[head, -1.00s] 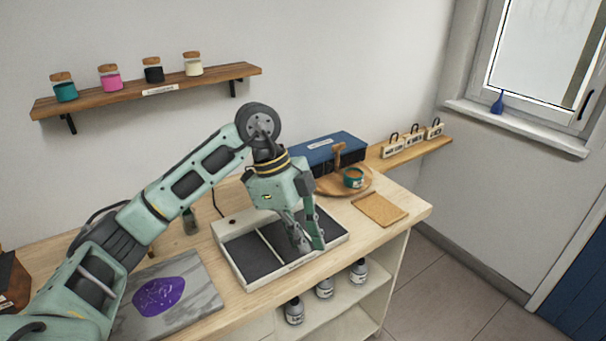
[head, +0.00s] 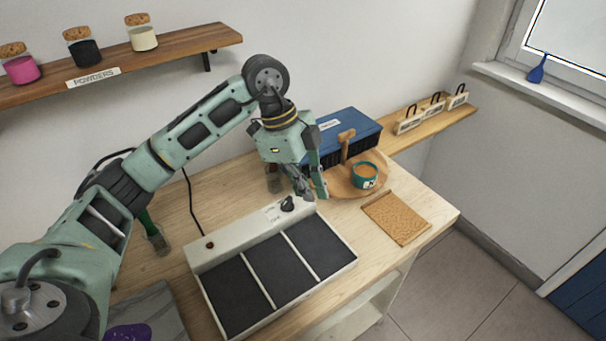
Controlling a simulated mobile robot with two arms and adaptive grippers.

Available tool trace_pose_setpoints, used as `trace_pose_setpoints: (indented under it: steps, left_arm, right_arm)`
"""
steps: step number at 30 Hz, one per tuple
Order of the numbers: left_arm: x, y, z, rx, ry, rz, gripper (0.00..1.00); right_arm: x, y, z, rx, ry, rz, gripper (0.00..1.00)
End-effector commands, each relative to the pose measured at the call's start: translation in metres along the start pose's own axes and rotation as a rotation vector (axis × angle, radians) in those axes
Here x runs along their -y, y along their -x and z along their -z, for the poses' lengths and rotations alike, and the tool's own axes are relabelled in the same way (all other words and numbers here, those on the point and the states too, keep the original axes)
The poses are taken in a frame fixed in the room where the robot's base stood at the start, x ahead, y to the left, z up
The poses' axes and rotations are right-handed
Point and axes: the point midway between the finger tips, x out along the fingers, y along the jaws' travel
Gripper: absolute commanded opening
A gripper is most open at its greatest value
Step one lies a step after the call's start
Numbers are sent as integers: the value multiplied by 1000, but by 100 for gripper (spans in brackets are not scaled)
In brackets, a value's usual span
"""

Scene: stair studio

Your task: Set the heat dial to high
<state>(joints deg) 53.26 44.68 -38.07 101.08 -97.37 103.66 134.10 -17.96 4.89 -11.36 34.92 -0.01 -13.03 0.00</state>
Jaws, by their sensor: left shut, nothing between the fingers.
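The heat dial (head: 288,204) is a small black knob on the back control strip of a white warming plate (head: 240,236) with three dark panels. Small lettering lies beside the dial, too small to read surely, so I cannot tell its setting. My left gripper (head: 314,194) is shut and empty, its fingers pointing down just right of the dial. I cannot tell whether a fingertip touches the dial. My right gripper is not in view.
A round wooden board (head: 334,187) with a teal tin (head: 365,175) stands right of my gripper, before a blue box (head: 345,131). A cork mat (head: 397,218) lies near the right edge. A brush (head: 154,238) stands left of the plate.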

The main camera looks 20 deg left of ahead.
Motion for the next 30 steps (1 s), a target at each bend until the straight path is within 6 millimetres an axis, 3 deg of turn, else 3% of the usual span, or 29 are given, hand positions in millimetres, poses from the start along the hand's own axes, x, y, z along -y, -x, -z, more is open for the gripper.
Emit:
trace_pose_setpoints:
  steps: [5,9,12,16,24,30]
  left_arm:
    - [-2,-39,1,-1,0,-7,0]
    - [-1,-62,-1,1,2,-4,0]
    - [0,-53,-19,2,4,0,0]
    - [-1,-50,-32,1,2,-1,0]
    - [0,-49,-38,0,-1,0,0]
    - [0,-49,-38,0,-1,0,0]
  right_arm:
    - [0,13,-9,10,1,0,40]
    - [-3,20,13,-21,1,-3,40]
    - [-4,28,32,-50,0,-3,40]
    - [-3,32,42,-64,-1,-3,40]
    - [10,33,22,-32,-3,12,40]
    - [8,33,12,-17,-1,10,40]
